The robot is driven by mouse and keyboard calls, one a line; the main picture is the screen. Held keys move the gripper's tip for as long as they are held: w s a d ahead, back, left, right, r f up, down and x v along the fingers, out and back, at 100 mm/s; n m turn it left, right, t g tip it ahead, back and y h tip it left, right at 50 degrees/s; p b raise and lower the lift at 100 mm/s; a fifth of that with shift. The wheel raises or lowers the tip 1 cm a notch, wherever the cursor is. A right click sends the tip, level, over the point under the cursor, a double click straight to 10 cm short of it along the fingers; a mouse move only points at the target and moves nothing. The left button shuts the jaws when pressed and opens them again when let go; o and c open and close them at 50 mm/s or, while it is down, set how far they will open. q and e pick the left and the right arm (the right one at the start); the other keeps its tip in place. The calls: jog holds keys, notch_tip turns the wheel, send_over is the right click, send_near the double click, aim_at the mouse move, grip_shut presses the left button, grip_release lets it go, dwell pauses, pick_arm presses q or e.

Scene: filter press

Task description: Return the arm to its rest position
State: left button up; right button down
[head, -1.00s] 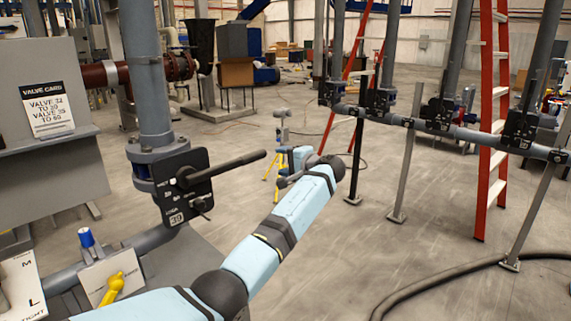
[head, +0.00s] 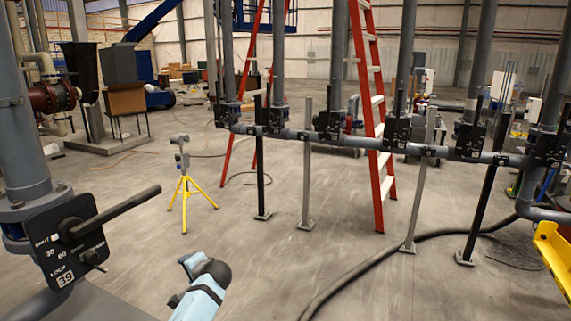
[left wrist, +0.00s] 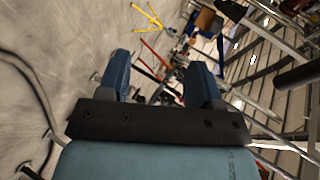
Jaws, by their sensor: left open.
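My left arm (head: 200,298) enters the head view at the bottom, left of the middle, light blue with a dark rounded joint. It is over open floor, right of the valve 39 handle (head: 118,211) and apart from it. In the left wrist view my left gripper (left wrist: 162,78) has its two blue fingers spread, with nothing between them. My right gripper is in neither view.
The valve 39 plate (head: 68,240) and its pipe stand close at left. A yellow tripod (head: 184,192), a red ladder (head: 376,130) and a horizontal valve pipe (head: 290,133) on posts are farther back. A dark hose (head: 370,265) crosses the floor.

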pick_arm(q)
jog(key=s+d+f+h+p, duration=0.2)
jog(key=s+f+h, duration=0.2)
jog(key=s+f, duration=0.5)
jog(key=s+d+f+h+p, duration=0.1)
jog(key=s+d+f+h, duration=0.35)
jog(key=s, duration=0.75)
jog(key=s+d+r+n+t+h+p, duration=0.1)
jog(key=s+n+h, duration=0.1)
jog(key=s, duration=1)
jog(key=s+d+r+n+t+h+p, duration=0.1)
jog(key=s+n+h+p, duration=0.1)
jog(key=s, duration=1)
jog(key=shift+s+r, duration=0.25)
jog(key=shift+s, duration=0.05)
